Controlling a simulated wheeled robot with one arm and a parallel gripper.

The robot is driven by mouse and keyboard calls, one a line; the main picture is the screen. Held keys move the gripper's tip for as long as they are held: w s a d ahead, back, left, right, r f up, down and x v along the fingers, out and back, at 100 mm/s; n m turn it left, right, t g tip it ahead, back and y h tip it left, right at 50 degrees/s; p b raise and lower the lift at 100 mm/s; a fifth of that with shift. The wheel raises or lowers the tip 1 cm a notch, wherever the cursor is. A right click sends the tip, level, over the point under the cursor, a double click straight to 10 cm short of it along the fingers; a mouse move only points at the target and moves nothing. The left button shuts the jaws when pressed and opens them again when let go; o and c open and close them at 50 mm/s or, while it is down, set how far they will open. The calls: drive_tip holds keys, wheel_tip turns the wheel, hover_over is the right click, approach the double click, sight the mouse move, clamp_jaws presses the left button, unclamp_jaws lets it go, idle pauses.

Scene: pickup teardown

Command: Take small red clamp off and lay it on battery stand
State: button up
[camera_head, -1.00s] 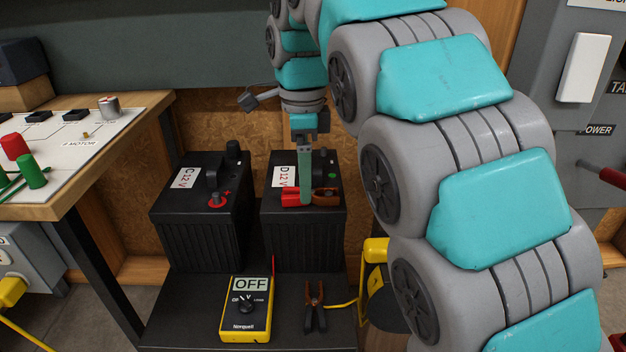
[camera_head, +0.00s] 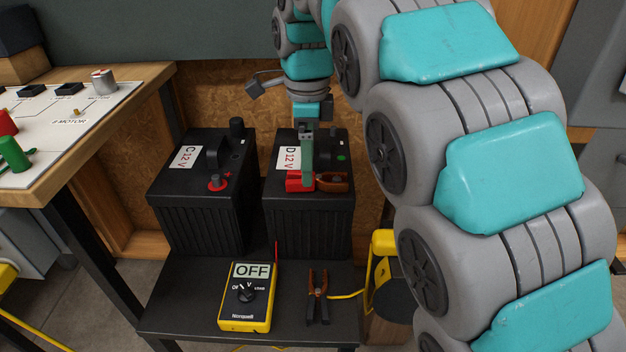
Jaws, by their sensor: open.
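The small red clamp (camera_head: 294,182) lies on top of battery D (camera_head: 308,222), near its front edge, with copper-brown jaws pointing right. My gripper (camera_head: 308,184) reaches down from above at the clamp, and a green finger overlaps its middle. The gripper is open. The finger hides part of the clamp, and I cannot tell whether it touches. The dark battery stand (camera_head: 196,292) carries batteries C (camera_head: 200,208) and D at the back. A black clamp with copper jaws (camera_head: 317,298) lies on its lower front part.
A yellow multimeter reading OFF (camera_head: 247,312) lies on the stand, left of the black clamp. Bare stand surface shows left of the meter and between meter and clamp. A wooden bench (camera_head: 60,185) stands left. A yellow cable reel (camera_head: 383,243) stands right.

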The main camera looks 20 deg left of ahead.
sight(317, 181)
drive_tip(key=shift+f, duration=1.65)
clamp_jaws()
